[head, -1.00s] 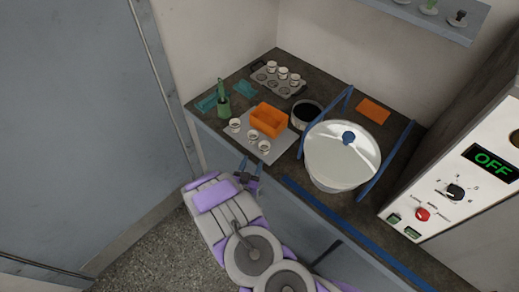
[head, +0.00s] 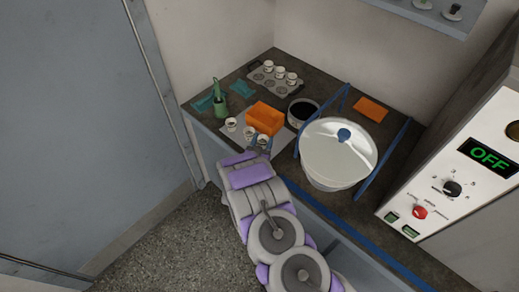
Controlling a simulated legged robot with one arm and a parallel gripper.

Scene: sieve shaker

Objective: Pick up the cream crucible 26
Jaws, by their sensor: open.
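Three small cream crucibles stand in a row on a light grey mat (head: 288,136) at the front of the counter: a left one (head: 231,124), a middle one (head: 249,132) and a right one (head: 263,141). Three more cream crucibles (head: 279,72) stand in a metal rack at the back. The numbers are too small to read, so I cannot tell which is 26. My gripper (head: 261,146) is open, right at the right front crucible and partly covering it. I cannot tell whether the fingers touch it.
An orange box (head: 265,118) stands just behind the front crucibles. A green holder (head: 220,105) is at left. The control panel (head: 452,188) reads OFF.

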